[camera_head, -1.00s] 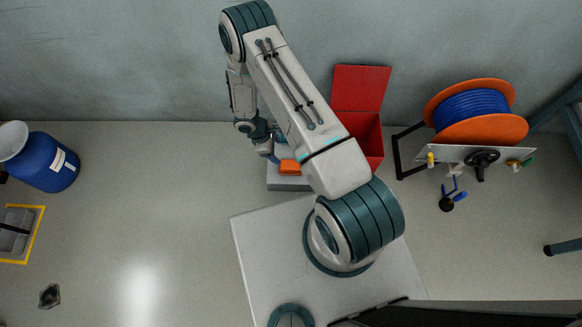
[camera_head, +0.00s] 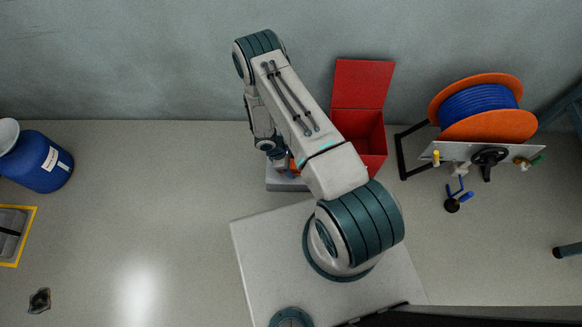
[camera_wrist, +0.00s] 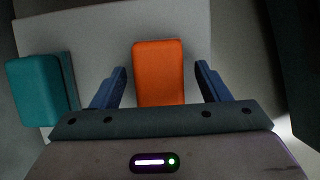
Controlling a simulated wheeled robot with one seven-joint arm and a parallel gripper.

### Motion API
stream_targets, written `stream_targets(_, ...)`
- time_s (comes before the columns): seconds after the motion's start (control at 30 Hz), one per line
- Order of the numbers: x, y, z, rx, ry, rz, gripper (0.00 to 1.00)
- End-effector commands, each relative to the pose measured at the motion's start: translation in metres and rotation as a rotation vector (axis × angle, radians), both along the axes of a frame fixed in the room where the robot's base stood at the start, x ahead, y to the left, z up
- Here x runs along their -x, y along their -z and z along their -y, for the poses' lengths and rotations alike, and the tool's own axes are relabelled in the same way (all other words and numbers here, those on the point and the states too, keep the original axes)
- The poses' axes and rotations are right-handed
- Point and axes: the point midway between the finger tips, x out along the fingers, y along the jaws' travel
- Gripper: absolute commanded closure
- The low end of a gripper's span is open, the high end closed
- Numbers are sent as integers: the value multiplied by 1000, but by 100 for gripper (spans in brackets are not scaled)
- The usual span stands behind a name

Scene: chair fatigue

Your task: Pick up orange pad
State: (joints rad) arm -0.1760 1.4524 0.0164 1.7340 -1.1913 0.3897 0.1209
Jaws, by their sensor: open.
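The orange pad (camera_wrist: 160,72) lies on a pale grey platform (camera_wrist: 100,30) in the wrist view, between the two blue fingers of my gripper (camera_wrist: 162,82). The gripper is open, with a gap between the pad and each finger. I cannot tell how high the fingers are above the platform. In the head view my arm hides most of the pad, and only a sliver of orange shows. The platform's edge (camera_head: 284,187) shows there below my wrist.
A teal pad (camera_wrist: 40,88) lies left of the orange one in the wrist view. A red open box (camera_head: 362,95) stands right of the platform. A blue cable reel (camera_head: 482,104) is farther right.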

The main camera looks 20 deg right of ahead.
Motion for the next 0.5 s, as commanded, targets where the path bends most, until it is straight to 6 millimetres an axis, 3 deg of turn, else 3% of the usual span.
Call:
stream_targets(0.17, 0, 0, 0, -1, 0, 1, 31)
stream_targets(0.33, 0, 0, 0, -1, 0, 0, 72)
stream_targets(0.5, 0, -1, 0, -1, 0, 0, 73)
